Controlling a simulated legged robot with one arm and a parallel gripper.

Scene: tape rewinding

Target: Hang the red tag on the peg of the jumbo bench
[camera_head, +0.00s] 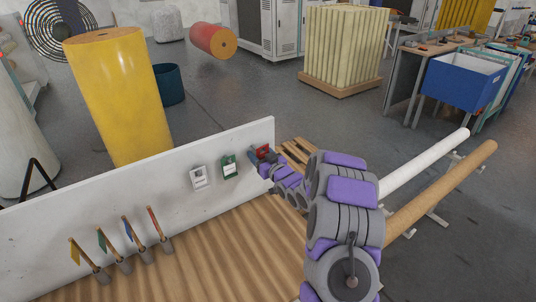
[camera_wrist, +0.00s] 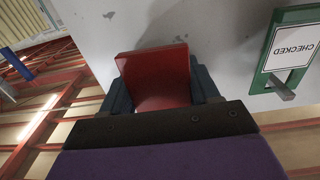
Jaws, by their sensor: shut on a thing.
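My gripper (camera_head: 264,157) is shut on the red tag (camera_head: 263,150), near the right end of a white upright panel (camera_head: 150,185) on a wooden-topped bench (camera_head: 225,255). In the wrist view the red tag (camera_wrist: 155,75) sits between the two dark fingers of my gripper (camera_wrist: 160,92), in front of the panel (camera_wrist: 120,30). I cannot tell whether it touches the panel. A green-framed tag (camera_head: 228,166) hangs to its left in the head view; in the wrist view it reads CHECKED (camera_wrist: 290,55), with a grey peg (camera_wrist: 281,88) through its slot. Any peg behind the red tag is hidden.
A white-and-grey tag (camera_head: 200,178) hangs left of the green one. Several small flags (camera_head: 132,232) stand in holders on the bench's left side. A yellow roll (camera_head: 118,95) stands behind the panel. A white roll (camera_head: 425,165) and a brown roll (camera_head: 440,190) lie right of my arm.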

